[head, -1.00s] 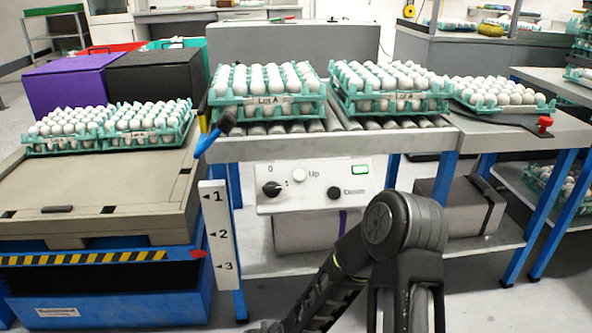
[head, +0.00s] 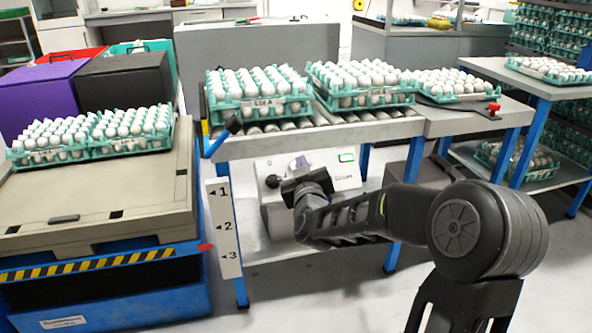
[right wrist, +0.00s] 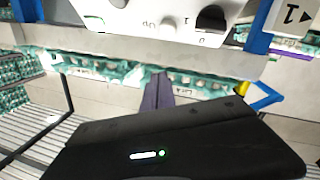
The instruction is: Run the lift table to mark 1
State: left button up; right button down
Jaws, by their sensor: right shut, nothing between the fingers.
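The lift table (head: 100,245) at the left has a blue base, a striped edge and a grey top. Its red pointer (head: 206,247) stands between marks 2 and 3 on the white scale (head: 224,215), nearer 3. The white control panel (head: 262,168) has a black knob (head: 272,181) marked 0 and 1, a white Up button (right wrist: 168,24) and a lit green display (head: 346,157). My right gripper (head: 300,169) is shut and empty in front of the panel and hides the Down button in the head view. Contact with the panel cannot be told. My left gripper is out of view.
Egg trays (head: 85,135) rest on the lift table. More trays (head: 262,110) stand on the roller bench above the panel. A red knob (head: 493,107) sits at the bench's right end. A blue lever (head: 222,138) sticks out at its left corner.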

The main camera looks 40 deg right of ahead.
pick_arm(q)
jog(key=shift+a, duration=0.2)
pick_arm(e)
jog(key=shift+s+d+r+n+h, duration=0.2)
jog(key=shift+r+n+h, duration=0.1)
jog(key=shift+r+n, duration=0.1)
jog(key=shift+s+d+r+n+h, duration=0.2)
jog(key=shift+r+n+h, duration=0.1)
jog(key=shift+r+n, duration=0.1)
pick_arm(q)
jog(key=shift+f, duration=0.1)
pick_arm(e)
jog(key=shift+w+f, duration=0.1)
jog(key=shift+f, duration=0.05)
